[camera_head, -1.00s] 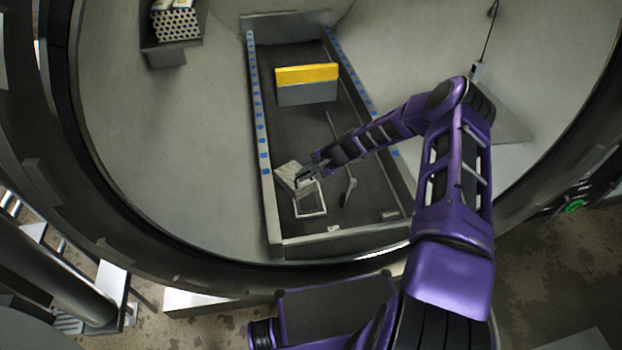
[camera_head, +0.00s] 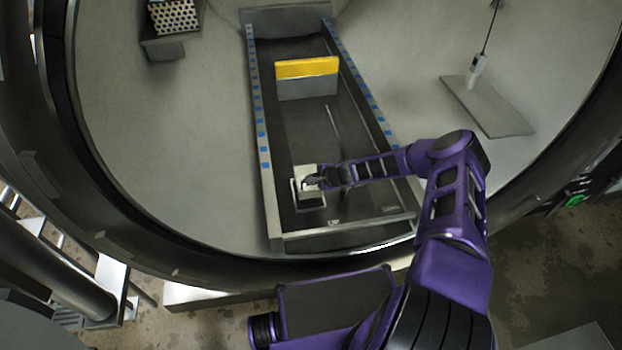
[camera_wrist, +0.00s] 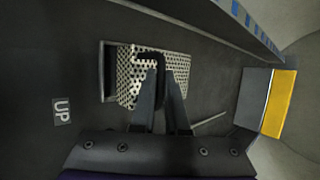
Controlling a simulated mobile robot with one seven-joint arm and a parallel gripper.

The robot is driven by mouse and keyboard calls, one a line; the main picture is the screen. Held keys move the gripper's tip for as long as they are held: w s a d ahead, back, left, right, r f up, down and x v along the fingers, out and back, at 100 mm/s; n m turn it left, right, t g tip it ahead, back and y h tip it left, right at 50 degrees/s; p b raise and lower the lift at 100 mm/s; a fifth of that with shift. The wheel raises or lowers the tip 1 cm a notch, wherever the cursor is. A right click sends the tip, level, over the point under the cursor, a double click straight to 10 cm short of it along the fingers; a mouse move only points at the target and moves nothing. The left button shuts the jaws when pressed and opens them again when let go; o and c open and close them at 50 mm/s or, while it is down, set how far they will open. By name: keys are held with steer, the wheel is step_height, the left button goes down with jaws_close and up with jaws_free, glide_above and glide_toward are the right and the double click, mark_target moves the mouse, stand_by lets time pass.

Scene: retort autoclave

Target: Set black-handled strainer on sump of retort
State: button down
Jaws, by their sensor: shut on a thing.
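The strainer is a perforated pale metal piece (camera_wrist: 130,85) with a black handle (camera_wrist: 146,56). It also shows in the head view (camera_head: 305,171). My gripper (camera_wrist: 163,76) is shut on the black handle; in the head view my gripper (camera_head: 317,182) is at the strainer's right side. The sump is a square, light-rimmed opening (camera_head: 311,208) in the dark floor near the retort's front end. The strainer is over it and roughly square with it, covering most of it. The sump's left rim (camera_wrist: 104,70) shows in the wrist view. I cannot tell whether the strainer touches the rim.
Side rails with blue marks (camera_head: 262,130) flank the floor. A grey block with a yellow top (camera_head: 307,69) stands farther in. A thin rod (camera_head: 333,122) lies between. A perforated container (camera_head: 174,17) is upper left, and a plate with a probe (camera_head: 485,105) is right.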

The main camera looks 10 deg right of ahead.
mark_target(311, 187)
steer(key=shift+f+b, duration=1.05)
steer(key=shift+f, duration=1.85)
steer(key=c, duration=0.8)
jaws_free()
steer(key=shift+c, duration=0.2)
steer(key=shift+f, duration=0.1)
steer(key=p+v, duration=0.3)
steer(key=v, duration=1.4)
steer(key=shift+r+p, duration=0.2)
steer(key=shift+p, duration=0.1)
steer(key=shift+s+d, duration=0.1)
steer(key=shift+d, duration=0.05)
